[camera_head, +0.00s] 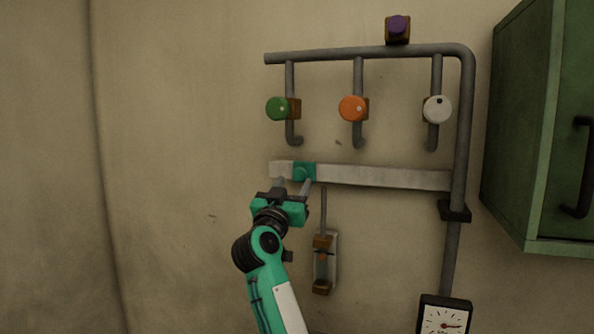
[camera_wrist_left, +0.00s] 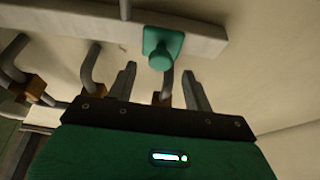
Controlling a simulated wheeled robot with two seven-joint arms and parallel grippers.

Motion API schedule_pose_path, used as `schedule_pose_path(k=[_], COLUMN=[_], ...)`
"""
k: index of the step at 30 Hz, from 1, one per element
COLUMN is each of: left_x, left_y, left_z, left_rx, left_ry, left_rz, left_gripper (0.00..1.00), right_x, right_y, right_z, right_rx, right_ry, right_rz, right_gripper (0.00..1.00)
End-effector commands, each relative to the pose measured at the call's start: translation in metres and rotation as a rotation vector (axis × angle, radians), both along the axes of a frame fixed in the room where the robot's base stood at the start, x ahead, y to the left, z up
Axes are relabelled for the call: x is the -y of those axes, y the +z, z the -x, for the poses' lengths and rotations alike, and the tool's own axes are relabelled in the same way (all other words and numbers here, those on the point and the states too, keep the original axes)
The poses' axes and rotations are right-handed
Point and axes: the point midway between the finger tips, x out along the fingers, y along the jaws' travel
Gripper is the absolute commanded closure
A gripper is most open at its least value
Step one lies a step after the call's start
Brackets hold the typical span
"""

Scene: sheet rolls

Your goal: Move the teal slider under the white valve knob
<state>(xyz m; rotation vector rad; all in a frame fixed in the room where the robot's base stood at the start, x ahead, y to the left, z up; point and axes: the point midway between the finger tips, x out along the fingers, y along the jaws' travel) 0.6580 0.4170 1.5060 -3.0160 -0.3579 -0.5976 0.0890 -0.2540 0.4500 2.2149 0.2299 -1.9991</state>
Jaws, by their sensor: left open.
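The teal slider (camera_head: 304,172) sits near the left end of a pale horizontal rail (camera_head: 385,177), below and between the green knob (camera_head: 277,108) and the orange knob (camera_head: 352,108). It has a round teal peg, seen in the left wrist view (camera_wrist_left: 161,55). The white valve knob (camera_head: 437,109) is above the rail's right part. My left gripper (camera_head: 294,186) is open just below the slider. In the left wrist view its two fingers (camera_wrist_left: 159,85) point toward the slider, with the peg beyond and between the tips. I cannot tell whether they touch it. My right gripper is not in view.
Grey pipes (camera_head: 365,53) frame the rail, with a purple knob (camera_head: 397,29) on top. A lever on a bracket (camera_head: 324,262) is mounted below the rail, right of my left gripper. A gauge (camera_head: 444,318) is at lower right. A green cabinet (camera_head: 540,120) stands at right.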

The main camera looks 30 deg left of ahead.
Motion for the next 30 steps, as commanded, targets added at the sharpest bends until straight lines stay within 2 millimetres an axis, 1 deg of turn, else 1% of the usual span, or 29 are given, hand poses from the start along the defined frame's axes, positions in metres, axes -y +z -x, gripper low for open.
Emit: schedule_pose_path(k=[1, 6, 12, 17, 18, 20, 24, 26, 30], left_x=[-0.001, -0.005, -0.007, -0.007, -0.007, -0.007, -0.007, -0.007, -0.007], left_y=[0.007, 0.012, 0.012, 0.012, 0.012, 0.012, 0.012, 0.012, 0.012], left_z=[-0.008, -0.023, -0.029, -0.029, -0.029, -0.028, -0.029, -0.028, -0.028], left_rx=[0.000, 0.000, 0.001, 0.000, 0.000, 0.000, 0.000, 0.000, 0.000], left_ry=[-0.002, -0.002, 0.000, 0.000, 0.000, 0.000, 0.000, 0.000, 0.000], left_rz=[0.003, 0.001, 0.001, 0.000, 0.001, 0.000, 0.001, 0.001, 0.000], left_gripper=[0.49, 0.49, 0.49, 0.49, 0.51, 0.62, 0.90, 1.00, 1.00], right_x=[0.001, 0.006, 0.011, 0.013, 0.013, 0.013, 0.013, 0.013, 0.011], right_y=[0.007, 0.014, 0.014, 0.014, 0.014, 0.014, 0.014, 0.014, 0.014], right_z=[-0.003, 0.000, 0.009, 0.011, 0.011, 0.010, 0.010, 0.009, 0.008], right_rx=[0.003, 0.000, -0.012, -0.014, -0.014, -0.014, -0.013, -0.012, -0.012], right_ry=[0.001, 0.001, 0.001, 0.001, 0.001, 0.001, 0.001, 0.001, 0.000], right_rz=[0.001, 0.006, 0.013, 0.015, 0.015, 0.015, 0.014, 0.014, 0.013], right_gripper=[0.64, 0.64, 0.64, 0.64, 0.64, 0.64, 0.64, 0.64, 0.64])
